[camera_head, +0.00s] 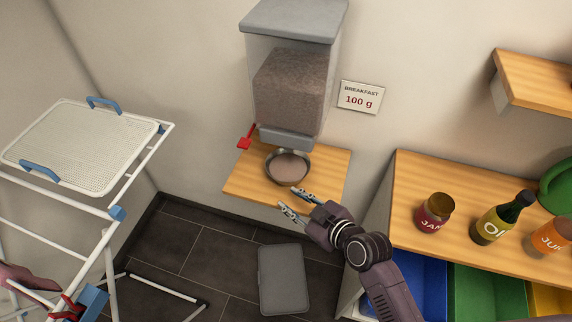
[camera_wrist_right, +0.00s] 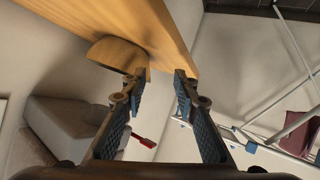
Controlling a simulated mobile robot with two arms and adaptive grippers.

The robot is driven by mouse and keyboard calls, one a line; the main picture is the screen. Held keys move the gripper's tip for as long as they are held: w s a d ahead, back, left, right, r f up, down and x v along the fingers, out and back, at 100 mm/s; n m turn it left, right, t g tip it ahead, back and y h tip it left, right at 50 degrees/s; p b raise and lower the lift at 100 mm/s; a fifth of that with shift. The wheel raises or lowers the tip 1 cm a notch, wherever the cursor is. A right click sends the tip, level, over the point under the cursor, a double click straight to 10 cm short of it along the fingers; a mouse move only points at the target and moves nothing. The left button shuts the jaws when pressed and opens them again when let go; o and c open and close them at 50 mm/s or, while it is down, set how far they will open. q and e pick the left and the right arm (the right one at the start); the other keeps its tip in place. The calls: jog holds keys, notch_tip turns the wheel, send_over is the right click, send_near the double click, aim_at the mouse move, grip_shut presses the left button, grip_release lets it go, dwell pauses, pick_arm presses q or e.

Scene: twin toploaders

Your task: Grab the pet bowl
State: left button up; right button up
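The pet bowl (camera_head: 290,168), a round dark-rimmed dish with brownish contents, sits on a small wooden wall shelf (camera_head: 246,184) under a food dispenser (camera_head: 292,85). In the head view my right gripper (camera_head: 292,199) is at the shelf's front edge, just in front of the bowl and apart from it. Its two fingers are spread with nothing between them. The right wrist view also shows the gripper (camera_wrist_right: 160,75) open, close to the wooden shelf (camera_wrist_right: 150,22).
The dispenser's red lever (camera_head: 247,137) sticks out on the left. A cabinet (camera_head: 460,205) with a jam jar (camera_head: 434,212) and bottles stands at right. A drying rack (camera_head: 110,215) with a white tray (camera_head: 85,150) stands at left. A grey case (camera_head: 283,279) lies on the floor.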

aim_at(270, 172)
jog(key=shift+w+a+r+n+t, duration=0.15)
jog(key=shift+w+a+r+t, duration=0.1)
jog(key=shift+w+r, duration=0.25)
jog(key=shift+w+a+r+n+t, duration=0.15)
jog(key=shift+w+r+t, duration=0.1)
jog(key=shift+w, duration=0.35)
jog(key=shift+w+a+f, duration=0.15)
jog(key=shift+w+a, duration=0.2)
jog(key=shift+w, duration=0.25)
jog(key=shift+w+a+f, duration=0.1)
jog(key=shift+w+a, duration=0.2)
jog(key=shift+w, duration=0.3)
jog(key=shift+w+a+f, duration=0.1)
jog(key=shift+w+f, duration=0.05)
jog(key=shift+w, duration=0.05)
jog(key=shift+w+a+p, duration=0.35)
jog(key=shift+w+p, duration=0.05)
jog(key=shift+p, duration=0.05)
jog(key=x, duration=0.3)
jog(key=shift+p, duration=0.3)
jog(key=shift+w+a+f, duration=0.15)
jog(key=shift+w+a, duration=0.2)
jog(key=shift+w, duration=0.05)
jog(key=shift+c, duration=0.3)
jog(key=shift+y, duration=0.3)
grip_shut()
